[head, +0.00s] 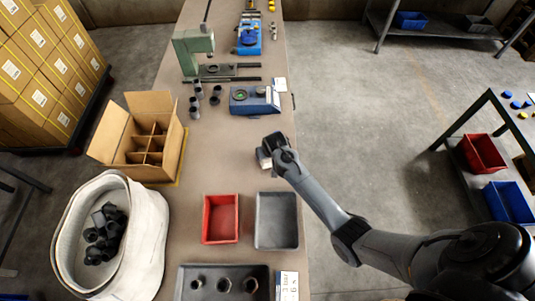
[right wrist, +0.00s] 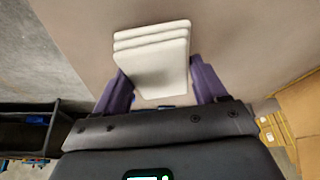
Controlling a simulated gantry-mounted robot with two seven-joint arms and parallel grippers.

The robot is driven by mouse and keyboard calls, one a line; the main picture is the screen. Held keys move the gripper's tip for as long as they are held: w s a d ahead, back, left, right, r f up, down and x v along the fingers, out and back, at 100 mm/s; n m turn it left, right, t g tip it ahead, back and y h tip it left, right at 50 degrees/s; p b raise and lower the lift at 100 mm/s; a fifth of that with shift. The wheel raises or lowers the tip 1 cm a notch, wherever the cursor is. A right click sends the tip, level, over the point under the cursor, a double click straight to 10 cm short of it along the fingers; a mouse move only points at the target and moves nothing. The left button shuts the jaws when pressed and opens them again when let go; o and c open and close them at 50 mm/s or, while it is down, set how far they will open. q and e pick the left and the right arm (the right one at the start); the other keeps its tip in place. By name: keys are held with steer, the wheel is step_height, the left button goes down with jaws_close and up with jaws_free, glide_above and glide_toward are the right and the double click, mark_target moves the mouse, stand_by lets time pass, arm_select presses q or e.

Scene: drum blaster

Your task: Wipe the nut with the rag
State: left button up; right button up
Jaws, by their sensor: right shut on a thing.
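My right gripper (head: 268,152) is over the right edge of the table, shut on a folded white rag (head: 263,161). In the right wrist view, the rag (right wrist: 155,50) appears as a layered white stack between the two purple fingers of the right gripper (right wrist: 158,78). Whether the rag touches the table cannot be told. A dark tray (head: 210,270) at the front of the table holds 3 dark nuts, including a middle nut (head: 223,285), well apart from the right gripper. My left gripper is not in view.
A red bin (head: 207,222) and a grey bin (head: 262,243) stand between the gripper and the nut tray. An open divided cardboard box (head: 130,170) and a white sack (head: 148,235) are on the left. A blue fixture (head: 243,104) stands farther back.

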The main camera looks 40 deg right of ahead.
steer(key=shift+f, duration=0.1)
steer(key=shift+f, duration=0.35)
steer(key=shift+w, duration=0.15)
stand_by(0.3)
steer(key=shift+w+d+b, duration=0.15)
steer(key=shift+w+b, duration=0.05)
steer(key=shift+b, duration=0.15)
steer(key=shift+w+d+b, duration=0.3)
steer(key=shift+w, duration=0.35)
steer(key=shift+r, duration=0.1)
